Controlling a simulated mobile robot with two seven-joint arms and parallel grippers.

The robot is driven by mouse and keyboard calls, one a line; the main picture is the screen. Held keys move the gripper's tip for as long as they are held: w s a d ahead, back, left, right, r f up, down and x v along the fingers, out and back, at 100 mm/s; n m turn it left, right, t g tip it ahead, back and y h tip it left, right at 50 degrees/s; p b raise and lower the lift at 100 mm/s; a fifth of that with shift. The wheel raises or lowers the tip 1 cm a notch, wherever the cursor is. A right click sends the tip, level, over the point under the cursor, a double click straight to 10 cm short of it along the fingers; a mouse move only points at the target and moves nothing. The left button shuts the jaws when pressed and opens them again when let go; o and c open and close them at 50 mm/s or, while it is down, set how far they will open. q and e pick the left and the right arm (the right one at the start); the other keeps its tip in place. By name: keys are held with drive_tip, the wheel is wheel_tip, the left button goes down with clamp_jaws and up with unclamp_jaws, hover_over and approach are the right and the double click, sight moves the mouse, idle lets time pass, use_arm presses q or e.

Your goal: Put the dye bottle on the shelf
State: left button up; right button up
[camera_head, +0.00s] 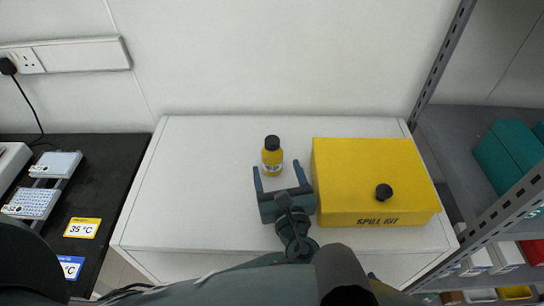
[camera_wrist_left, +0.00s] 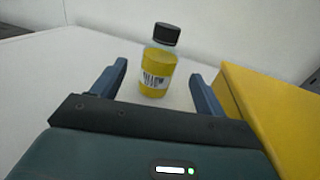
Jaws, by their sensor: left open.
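The dye bottle (camera_head: 271,158) is small, with yellow contents, a black cap and a pale label. It stands upright on the white cabinet top (camera_head: 205,180). In the left wrist view the bottle (camera_wrist_left: 158,68) is ahead of the fingers, near the middle of the gap. My left gripper (camera_head: 276,174) is open and empty, its two fingers pointing toward the bottle, one to each side. In the left wrist view the gripper (camera_wrist_left: 159,80) also shows open. The grey metal shelf (camera_head: 449,125) is at the right. My right gripper is not in view.
A yellow spill kit box (camera_head: 350,170) with a black knob stands close to the right of my left gripper. Teal boxes (camera_head: 508,155) occupy part of the shelf. A slotted upright (camera_head: 440,60) edges the rack. The cabinet top is clear left of the bottle.

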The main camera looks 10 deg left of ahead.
sight(275, 163)
use_arm(q)
drive_tip(key=x, duration=0.6)
drive_tip(key=shift+w+a+p, duration=0.1)
drive_tip(key=shift+w+p, duration=0.05)
drive_tip(key=shift+p, duration=0.15)
drive_tip(key=shift+c, duration=0.2)
drive_tip(key=c, duration=1.2)
